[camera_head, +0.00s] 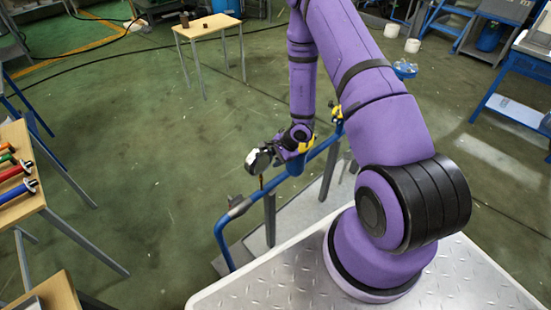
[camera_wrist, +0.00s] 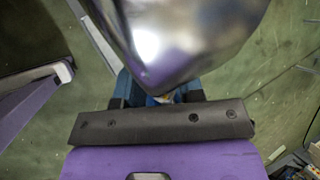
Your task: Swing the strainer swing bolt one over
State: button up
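My gripper (camera_head: 280,150) hangs low at the end of my purple arm, over the blue pipe or rail. In the wrist view, my gripper (camera_wrist: 160,98) shows two dark and blue finger parts, apart at their bases. A large shiny rounded metal body (camera_wrist: 185,40) fills the upper middle and hides the fingertips. In the head view, a silver and black rounded thing (camera_head: 257,160) sits at the gripper's end. I cannot tell if it is held or only close by. The strainer and its swing bolt cannot be made out clearly.
A blue pipe or rail (camera_head: 222,240) with grey posts runs beneath my gripper. A wooden table (camera_head: 32,185) with hammers stands at the left. A small table (camera_head: 207,27) stands at the back. A blue workbench (camera_head: 520,110) is at the right. The green floor between is mostly clear.

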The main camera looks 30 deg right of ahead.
grip_shut()
jog(key=shift+d, duration=0.1)
jog(key=shift+w+d+r+m+y, duration=0.1)
jog(key=shift+d+r+m+y, duration=0.2)
jog(key=shift+y, duration=0.4)
jog(key=shift+d+r+y, duration=0.1)
jog(key=shift+r+y, duration=0.25)
jog(key=shift+y, duration=0.35)
grip_release()
